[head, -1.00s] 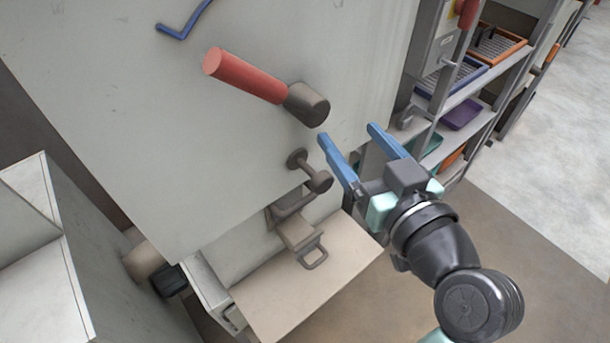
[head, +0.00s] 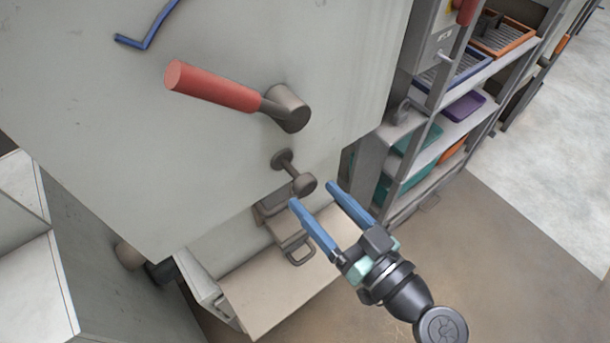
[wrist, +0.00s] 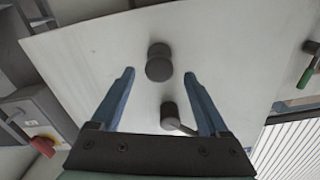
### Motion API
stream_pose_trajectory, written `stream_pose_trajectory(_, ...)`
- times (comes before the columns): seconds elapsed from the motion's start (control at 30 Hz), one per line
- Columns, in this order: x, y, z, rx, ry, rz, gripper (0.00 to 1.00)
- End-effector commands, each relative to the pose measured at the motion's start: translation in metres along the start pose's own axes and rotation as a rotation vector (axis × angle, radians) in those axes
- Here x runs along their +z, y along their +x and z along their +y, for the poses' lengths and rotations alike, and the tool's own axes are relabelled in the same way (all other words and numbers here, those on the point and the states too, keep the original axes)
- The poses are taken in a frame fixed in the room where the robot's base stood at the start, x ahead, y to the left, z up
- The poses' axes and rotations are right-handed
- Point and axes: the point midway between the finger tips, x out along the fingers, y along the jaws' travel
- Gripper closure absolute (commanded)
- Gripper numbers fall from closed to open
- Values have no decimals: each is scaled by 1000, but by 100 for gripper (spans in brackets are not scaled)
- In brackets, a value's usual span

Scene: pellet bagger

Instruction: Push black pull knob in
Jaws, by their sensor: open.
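The black pull knob (head: 305,184) is a dark round head on a short stem that stands out from a round base on the pale machine panel. My gripper (head: 311,193) is open, with its blue fingers pointing toward the panel close to the knob. In the wrist view the knob (wrist: 159,66) lies between and a little beyond the open fingertips of my gripper (wrist: 159,75). Nothing is held. I cannot tell whether a finger touches the knob.
A red-handled lever (head: 215,88) on a dark hub sits above the knob. A blue bent handle (head: 150,25) is at upper left. A beige tray (head: 275,290) lies below the knob. A shelf rack (head: 455,125) with coloured trays stands to the right, beside open floor.

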Motion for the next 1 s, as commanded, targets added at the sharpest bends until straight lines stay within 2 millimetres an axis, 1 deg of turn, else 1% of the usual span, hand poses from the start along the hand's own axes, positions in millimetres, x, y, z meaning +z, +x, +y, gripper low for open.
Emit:
stream_pose_trajectory(0.03,-3,10,-1,-3,0,-1,22)
stream_pose_trajectory(0.1,-2,21,-1,-3,-2,-2,22)
stream_pose_trajectory(0.23,-2,36,0,0,-1,0,22)
stream_pose_trajectory(0.4,0,43,0,1,-1,-1,22)
stream_pose_trajectory(0.63,0,43,0,1,-2,0,22)
stream_pose_trajectory(0.67,0,43,0,1,-2,0,25)
stream_pose_trajectory(0.7,0,43,0,1,-2,0,33)
stream_pose_trajectory(0.87,0,43,0,1,-1,0,61)
stream_pose_trajectory(1.0,0,43,0,1,-1,0,87)
